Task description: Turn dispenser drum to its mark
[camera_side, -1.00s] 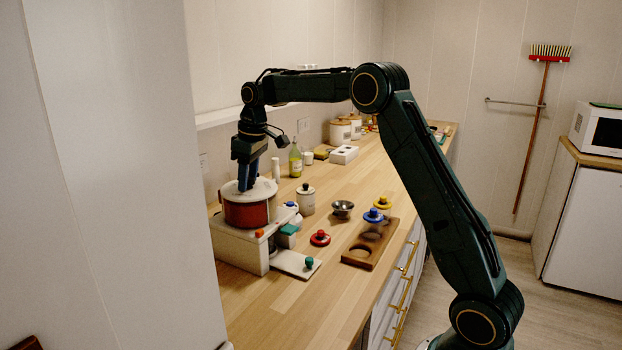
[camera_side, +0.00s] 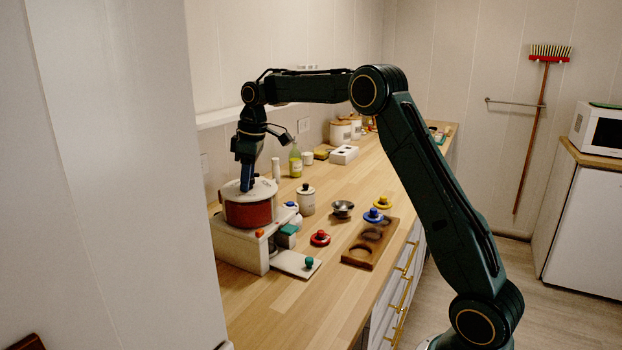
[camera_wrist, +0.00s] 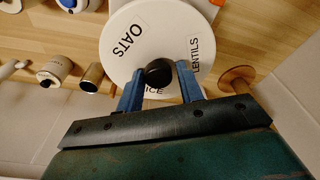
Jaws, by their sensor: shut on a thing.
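The dispenser drum (camera_side: 249,212) is a red cylinder with a white top on a pale stand (camera_side: 240,246) at the left of the counter. In the wrist view its white top (camera_wrist: 117,62) carries the words OATS and LENTILS and a partly covered word ending in ICE. A black knob (camera_wrist: 158,73) stands at its middle. My gripper (camera_wrist: 158,77) has its blue fingers shut on this knob, one on each side. In the side view my gripper (camera_side: 246,186) points down at the drum top. I cannot make out the mark. An orange-red button-like spot (camera_side: 260,233) is on the stand's front.
A white plate with a teal knob (camera_side: 309,263) extends from the stand. Red (camera_side: 320,238), blue (camera_side: 373,215) and yellow (camera_side: 383,202) knobbed lids, a metal bowl (camera_side: 343,208) and a wooden holed board (camera_side: 361,251) lie to the right. A jar (camera_side: 306,199) stands close by.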

